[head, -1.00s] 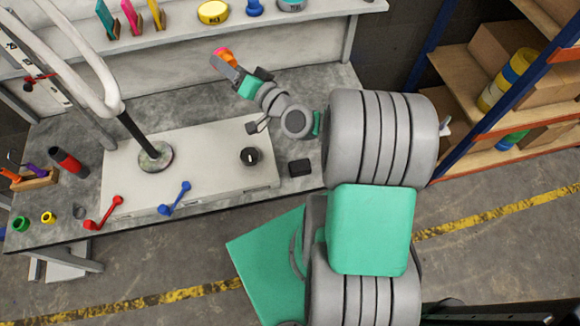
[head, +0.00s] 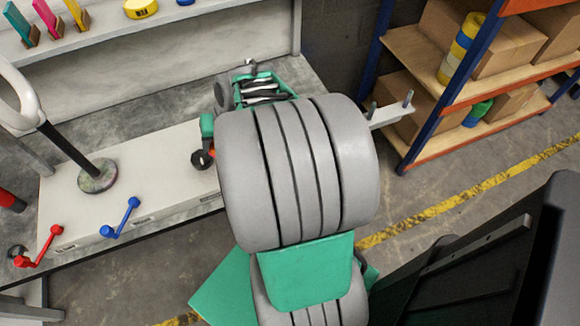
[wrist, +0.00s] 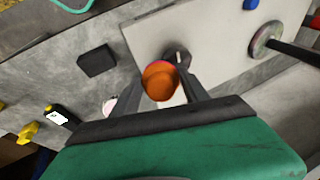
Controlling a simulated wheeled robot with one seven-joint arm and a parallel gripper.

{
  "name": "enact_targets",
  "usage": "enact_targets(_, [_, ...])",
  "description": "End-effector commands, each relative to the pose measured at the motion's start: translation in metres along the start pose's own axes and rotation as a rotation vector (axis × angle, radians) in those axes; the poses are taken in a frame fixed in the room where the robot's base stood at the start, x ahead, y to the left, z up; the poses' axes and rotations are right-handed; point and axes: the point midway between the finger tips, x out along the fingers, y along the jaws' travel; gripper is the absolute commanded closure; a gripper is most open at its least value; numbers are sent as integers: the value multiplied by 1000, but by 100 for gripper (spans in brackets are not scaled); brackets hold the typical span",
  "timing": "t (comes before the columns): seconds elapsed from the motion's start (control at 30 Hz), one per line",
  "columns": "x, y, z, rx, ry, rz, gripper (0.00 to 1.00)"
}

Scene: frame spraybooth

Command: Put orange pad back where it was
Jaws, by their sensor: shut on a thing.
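The orange pad (wrist: 160,82) shows end-on in the wrist view, between the two grey fingers of my gripper (wrist: 166,86). My gripper is shut on it and holds it over the bench, near the edge of the white panel and a black round knob (wrist: 178,58). In the head view my arm hides most of the gripper; only a small orange patch (head: 212,152) shows beside the black knob. Whether the pad touches anything below cannot be told. Green (head: 18,20), pink (head: 46,15) and yellow (head: 74,11) pads stand in holders on the upper shelf.
The white panel (head: 150,165) carries a round-based post (head: 97,176), with red (head: 40,248) and blue (head: 122,218) cranks at its front. A black block (wrist: 97,61) lies on the grey bench. A shelving rack (head: 415,50) stands right. A yellow tape roll (head: 140,8) sits on the shelf.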

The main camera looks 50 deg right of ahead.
Motion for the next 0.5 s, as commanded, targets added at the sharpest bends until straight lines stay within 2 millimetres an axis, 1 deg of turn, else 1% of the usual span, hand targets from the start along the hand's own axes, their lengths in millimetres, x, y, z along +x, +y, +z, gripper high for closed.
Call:
enact_targets(0.03, [7, 26, 15, 45, -41, 80, 80])
enact_targets(0.1, [-1, 56, 35, 132, -102, 183, 80])
enact_targets(0.2, [-16, 84, 60, 242, -161, 277, 80])
enact_targets(0.3, [-27, 97, 75, 315, -194, 325, 80])
enact_targets(0.4, [-29, 107, 77, 345, -208, 340, 80])
enact_targets(0.47, [-24, 118, 71, 348, -210, 341, 80])
enact_targets(0.5, [-20, 127, 65, 349, -211, 341, 80])
